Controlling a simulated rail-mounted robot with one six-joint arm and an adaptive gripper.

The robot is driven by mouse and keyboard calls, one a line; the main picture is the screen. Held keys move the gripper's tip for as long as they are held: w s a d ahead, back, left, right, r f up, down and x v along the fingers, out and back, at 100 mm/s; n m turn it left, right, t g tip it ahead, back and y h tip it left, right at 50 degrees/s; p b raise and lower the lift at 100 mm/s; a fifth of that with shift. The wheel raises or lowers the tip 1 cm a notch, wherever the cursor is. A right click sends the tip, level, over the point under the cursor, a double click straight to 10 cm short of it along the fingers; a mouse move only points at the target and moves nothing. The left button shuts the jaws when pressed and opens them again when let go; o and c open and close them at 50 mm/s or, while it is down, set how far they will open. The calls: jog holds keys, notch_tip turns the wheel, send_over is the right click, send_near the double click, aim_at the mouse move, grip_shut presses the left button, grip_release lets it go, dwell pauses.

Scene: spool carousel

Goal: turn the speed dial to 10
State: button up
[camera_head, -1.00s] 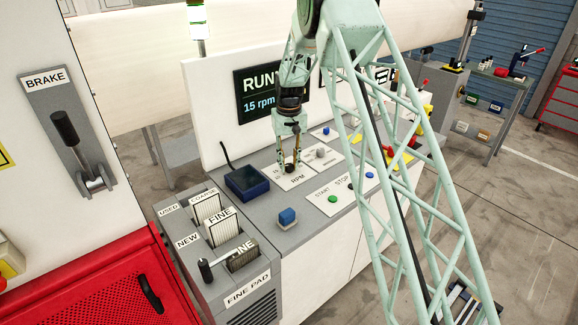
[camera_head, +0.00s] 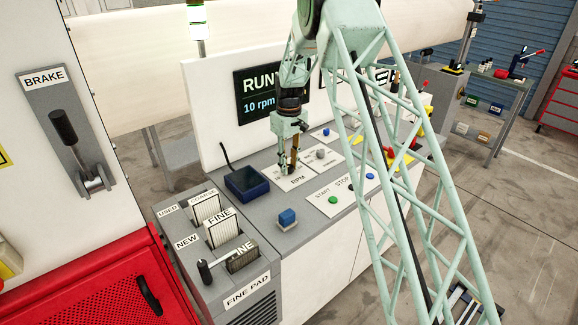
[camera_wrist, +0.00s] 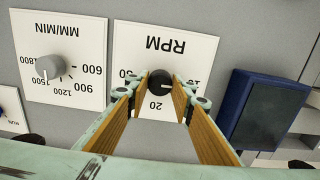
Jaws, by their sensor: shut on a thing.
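The speed dial is a black knob (camera_wrist: 160,82) on the white RPM plate (camera_wrist: 147,45), seen upside down in the wrist view. Its pale pointer mark points to the right, toward a number partly hidden by a finger. My gripper (camera_wrist: 158,88) is shut on the knob, with its wooden-looking fingers on either side. In the head view my gripper (camera_head: 288,171) reaches down to the RPM plate (camera_head: 297,181) and hides the knob. The display screen (camera_head: 257,95) behind reads "10 rpm".
The MM/MIN plate (camera_wrist: 62,60) with a grey knob (camera_wrist: 48,66) lies beside the RPM plate. A dark blue box (camera_head: 246,183) stands close to my gripper on the other side.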

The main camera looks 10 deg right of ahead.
aim_at(289, 166)
jog(key=o, duration=0.8)
jog(key=shift+o, duration=0.2)
jog(key=shift+r, duration=0.2)
notch_tip(289, 166, up, 12)
jog(key=shift+f, duration=0.15)
dwell(0.7)
